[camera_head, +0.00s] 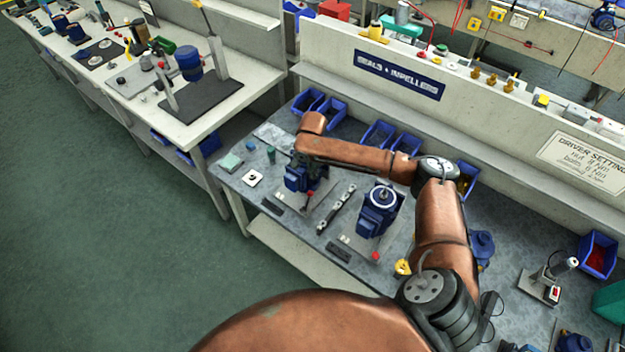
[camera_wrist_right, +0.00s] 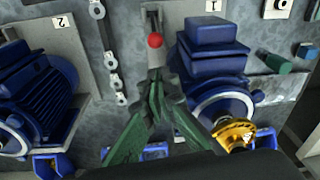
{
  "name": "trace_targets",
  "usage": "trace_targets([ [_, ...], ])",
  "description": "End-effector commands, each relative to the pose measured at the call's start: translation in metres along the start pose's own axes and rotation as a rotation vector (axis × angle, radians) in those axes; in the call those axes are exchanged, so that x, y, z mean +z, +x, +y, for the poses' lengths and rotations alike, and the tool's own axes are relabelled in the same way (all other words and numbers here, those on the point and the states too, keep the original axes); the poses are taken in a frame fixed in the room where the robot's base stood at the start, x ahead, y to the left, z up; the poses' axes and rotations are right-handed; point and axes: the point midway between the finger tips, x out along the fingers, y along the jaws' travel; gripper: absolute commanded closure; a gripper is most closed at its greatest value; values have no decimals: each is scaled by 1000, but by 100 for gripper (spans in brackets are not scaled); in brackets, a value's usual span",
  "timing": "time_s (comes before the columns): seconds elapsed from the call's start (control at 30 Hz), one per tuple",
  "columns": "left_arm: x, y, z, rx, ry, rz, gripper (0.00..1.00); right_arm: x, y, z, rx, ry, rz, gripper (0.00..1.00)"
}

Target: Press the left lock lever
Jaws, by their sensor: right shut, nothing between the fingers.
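The left lock lever has a red ball knob (camera_wrist_right: 155,40) and stands beside the blue pump motor marked 1 (camera_wrist_right: 213,60). In the head view this red knob (camera_head: 310,194) shows beside the left blue motor (camera_head: 298,180). My right gripper (camera_wrist_right: 157,80) has green fingers that come together, shut and empty. Its tips are just short of the knob in the right wrist view, in line with the lever; whether they touch the lever is hard to tell. In the head view my right arm hides most of this gripper. My left gripper is not in view.
A second blue motor (camera_head: 379,210) with its own red knob (camera_head: 376,256) stands to the right. A metal bar with holes (camera_head: 336,209) lies between the stations. A gold ring (camera_wrist_right: 234,134) is close to my fingers. Blue bins (camera_head: 379,134) line the back of the bench.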

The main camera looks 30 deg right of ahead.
Motion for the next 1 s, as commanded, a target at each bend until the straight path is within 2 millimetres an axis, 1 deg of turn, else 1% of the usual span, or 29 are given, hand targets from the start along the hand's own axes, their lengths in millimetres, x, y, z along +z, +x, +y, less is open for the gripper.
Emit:
trace_targets([
  [0.07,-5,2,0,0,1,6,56,1,12,0,1,-1,-2,100],
  [0.3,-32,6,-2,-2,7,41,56,2,56,-1,2,-2,-1,100],
  [0.4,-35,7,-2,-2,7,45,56,2,71,-1,2,-4,-1,100],
  [0.5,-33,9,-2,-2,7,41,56,2,83,-2,1,-5,-1,100],
  [0.63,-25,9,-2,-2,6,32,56,2,91,-3,-1,-5,-1,100],
  [0.8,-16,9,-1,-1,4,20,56,2,94,-3,-1,-6,0,100],
  [1.0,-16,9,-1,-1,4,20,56,2,94,-3,-1,-6,0,100],
])
